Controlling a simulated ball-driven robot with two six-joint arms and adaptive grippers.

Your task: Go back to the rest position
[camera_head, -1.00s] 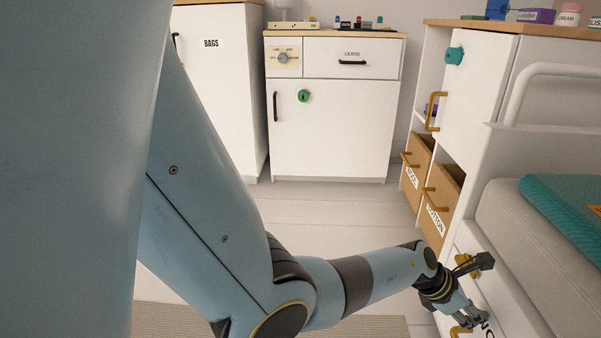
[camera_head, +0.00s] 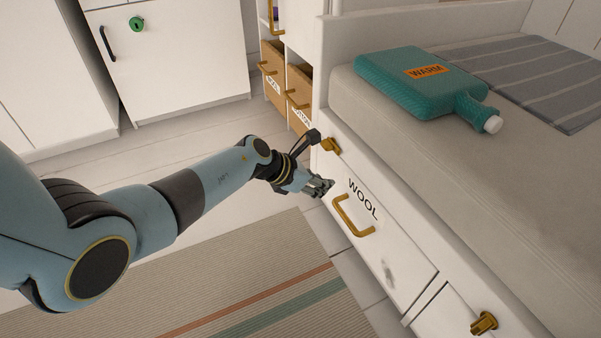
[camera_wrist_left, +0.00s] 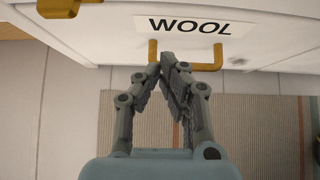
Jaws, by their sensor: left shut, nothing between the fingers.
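My left gripper (camera_head: 321,188) is shut and empty, in front of the white drawer (camera_head: 378,262) marked WOOL under the bed. In the head view it is just left of the drawer's brass handle (camera_head: 351,216). In the left wrist view the closed fingertips (camera_wrist_left: 168,62) overlap the brass handle (camera_wrist_left: 208,67) in the picture; I cannot tell if they touch it. The WOOL drawer looks closed. My right gripper is not in view.
A teal hot-water bottle marked WARM (camera_head: 415,82) lies on the bed (camera_head: 420,140). A brass latch (camera_head: 330,146) sits above the drawer. A striped rug (camera_head: 250,280) covers the floor below my arm. Wooden bins (camera_head: 298,98) stand behind, and pale floor (camera_head: 180,150) is clear.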

